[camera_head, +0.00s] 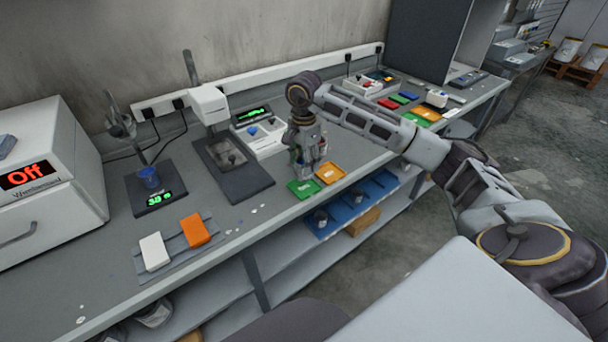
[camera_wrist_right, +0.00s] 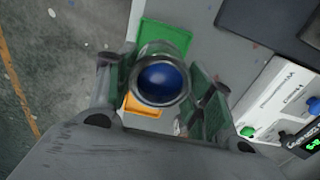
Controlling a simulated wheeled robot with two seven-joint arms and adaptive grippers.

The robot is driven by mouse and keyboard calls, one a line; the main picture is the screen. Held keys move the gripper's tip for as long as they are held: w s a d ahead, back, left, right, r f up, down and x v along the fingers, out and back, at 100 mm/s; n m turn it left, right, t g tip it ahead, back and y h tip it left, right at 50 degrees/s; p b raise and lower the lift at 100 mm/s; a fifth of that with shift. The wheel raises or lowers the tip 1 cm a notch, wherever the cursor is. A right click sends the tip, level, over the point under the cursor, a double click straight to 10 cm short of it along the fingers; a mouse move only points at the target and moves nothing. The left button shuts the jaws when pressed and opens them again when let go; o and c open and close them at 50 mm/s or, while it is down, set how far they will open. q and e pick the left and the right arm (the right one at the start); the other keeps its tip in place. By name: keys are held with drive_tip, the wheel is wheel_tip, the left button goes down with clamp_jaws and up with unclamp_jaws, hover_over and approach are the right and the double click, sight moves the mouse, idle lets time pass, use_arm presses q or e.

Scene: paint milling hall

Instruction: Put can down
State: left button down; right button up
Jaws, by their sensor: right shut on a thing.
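My right gripper (camera_head: 308,155) is over the bench, pointing down, just behind the small green tray (camera_head: 304,189) and orange tray (camera_head: 330,174). In the right wrist view, it is shut on a metal can (camera_wrist_right: 161,75) with blue inside, one finger on each side. The can's open top faces the camera. The green tray (camera_wrist_right: 168,38) and the orange tray (camera_wrist_right: 142,107) show partly behind the can. I cannot tell whether the can's base touches the bench. My left gripper is not in view.
A white instrument (camera_head: 262,138) with a green display stands close behind the gripper. White and orange blocks lie on a grey mat (camera_head: 177,246). Bare bench lies left of the green tray.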

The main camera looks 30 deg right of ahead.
drive_tip(key=shift+f, duration=2.85)
drive_tip(key=o, duration=1.1)
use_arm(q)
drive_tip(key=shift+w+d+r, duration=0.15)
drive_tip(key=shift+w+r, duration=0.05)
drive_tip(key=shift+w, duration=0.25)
use_arm(e)
drive_tip(key=shift+r, duration=0.15)
